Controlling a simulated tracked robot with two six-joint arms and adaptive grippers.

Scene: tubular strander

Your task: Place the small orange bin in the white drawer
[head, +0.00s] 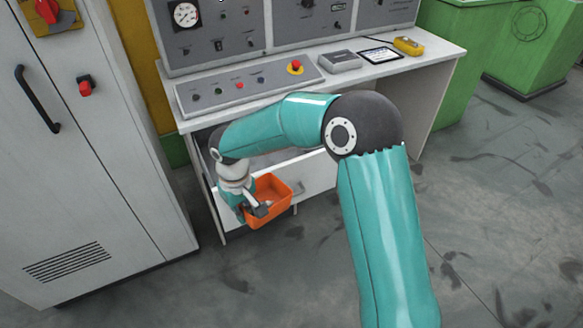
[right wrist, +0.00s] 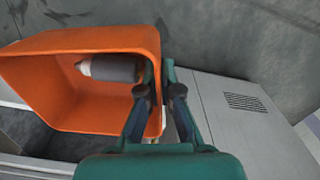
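The small orange bin (head: 275,190) is held in front of the desk, overlapping the white drawer's front (head: 316,175) in the head view. In the right wrist view the bin (right wrist: 50,62) is tilted, and a grey and white cylindrical piece (right wrist: 110,68) shows inside it. My right gripper (head: 260,209) is at the bin's near wall. In the right wrist view its fingers (right wrist: 158,95) straddle the bin's side wall, one inside and one outside. The drawer is pulled open; my arm hides part of it, and its dark inside (right wrist: 30,128) shows below the bin. My left gripper is out of view.
The desk (head: 440,50) carries a control panel (head: 250,90) with buttons, a grey box (head: 339,61), a tablet (head: 380,54) and a yellow item (head: 408,45). A grey cabinet (head: 80,170) stands close on the left. Floor is free in front of the desk.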

